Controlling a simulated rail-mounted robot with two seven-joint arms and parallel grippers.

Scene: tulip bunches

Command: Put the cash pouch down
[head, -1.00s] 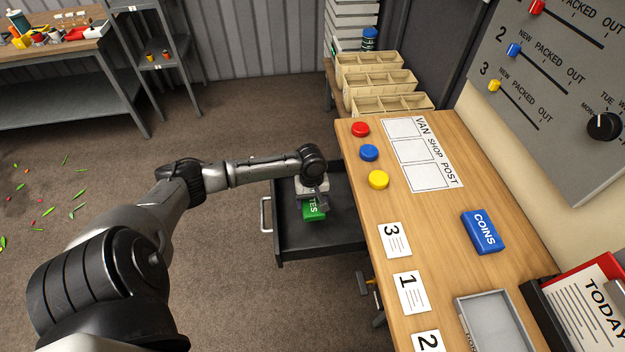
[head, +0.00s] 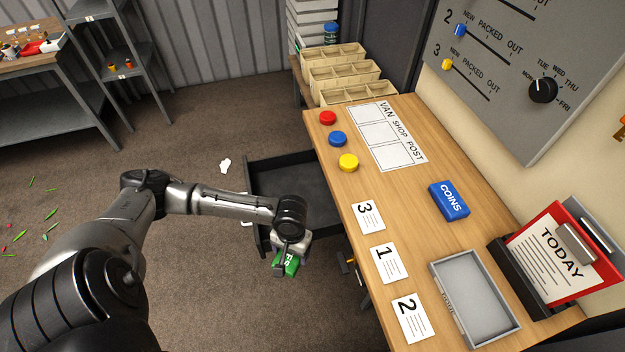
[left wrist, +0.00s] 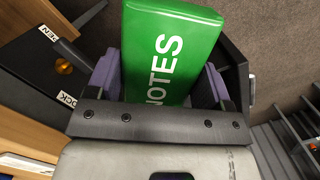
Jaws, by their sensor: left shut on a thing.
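The green pouch marked NOTES (head: 291,263) is in my left gripper (head: 283,266), above the near edge of the open dark drawer (head: 262,236) beside the desk. In the left wrist view the pouch (left wrist: 170,50) sits between the two purple-padded fingers (left wrist: 160,85), which are shut on it. The blue pouch marked COINS (head: 449,200) lies on the desk, away from the gripper. My right gripper is not in view.
The wooden desk (head: 350,190) holds number cards, coloured buttons, a VAN SHOP POST sheet (head: 388,135) and an empty grey tray (head: 440,283). The visible drawer floor is bare. A lock knob (left wrist: 64,67) shows in the left wrist view.

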